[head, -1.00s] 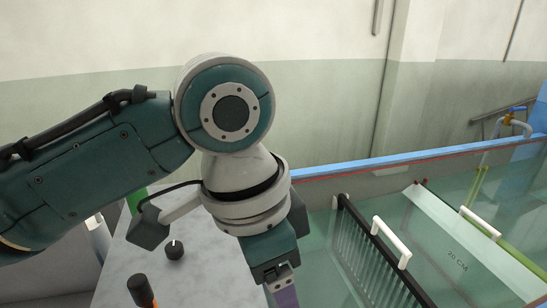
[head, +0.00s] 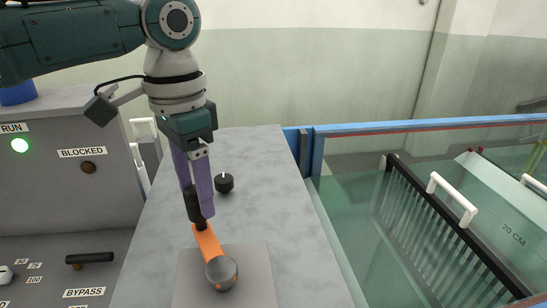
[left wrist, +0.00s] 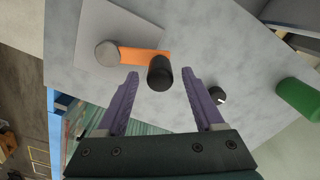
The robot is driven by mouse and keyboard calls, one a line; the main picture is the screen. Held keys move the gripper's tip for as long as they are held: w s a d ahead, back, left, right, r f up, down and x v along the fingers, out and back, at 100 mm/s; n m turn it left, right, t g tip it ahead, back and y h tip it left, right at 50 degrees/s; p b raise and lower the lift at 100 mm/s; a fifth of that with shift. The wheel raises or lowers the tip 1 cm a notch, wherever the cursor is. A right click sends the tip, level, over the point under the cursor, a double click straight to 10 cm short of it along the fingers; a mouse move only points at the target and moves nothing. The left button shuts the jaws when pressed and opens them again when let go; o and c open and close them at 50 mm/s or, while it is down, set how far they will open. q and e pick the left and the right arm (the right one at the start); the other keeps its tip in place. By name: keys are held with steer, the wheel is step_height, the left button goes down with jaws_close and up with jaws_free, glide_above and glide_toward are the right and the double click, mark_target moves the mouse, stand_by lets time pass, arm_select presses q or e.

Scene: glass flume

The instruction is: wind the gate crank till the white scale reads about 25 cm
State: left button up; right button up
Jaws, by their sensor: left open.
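The gate crank has an orange arm (head: 208,243), a round grey hub (head: 221,272) on a grey plate and an upright black handle (head: 194,204) at its far end. My left gripper (head: 203,213) points down at the handle with its purple fingers open. In the left wrist view the black handle (left wrist: 160,73) stands between the two fingertips, with gaps on both sides. The orange arm (left wrist: 140,56) runs left from it to the hub (left wrist: 107,53). A "20 CM" mark (head: 513,233) shows in the flume. I cannot make out a scale reading. My right gripper is not in view.
A small black knob (head: 224,183) stands on the grey worktop (head: 270,190) behind the crank. A control panel (head: 50,200) with a lit green RUN lamp (head: 19,145) is at left. The glass flume with a black grating (head: 440,220) is at right.

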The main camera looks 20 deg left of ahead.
mark_target(208, 232)
arm_select(q)
steer(key=shift+f, duration=1.25)
jaws_close()
steer(key=shift+r, duration=0.1)
stand_by(0.4)
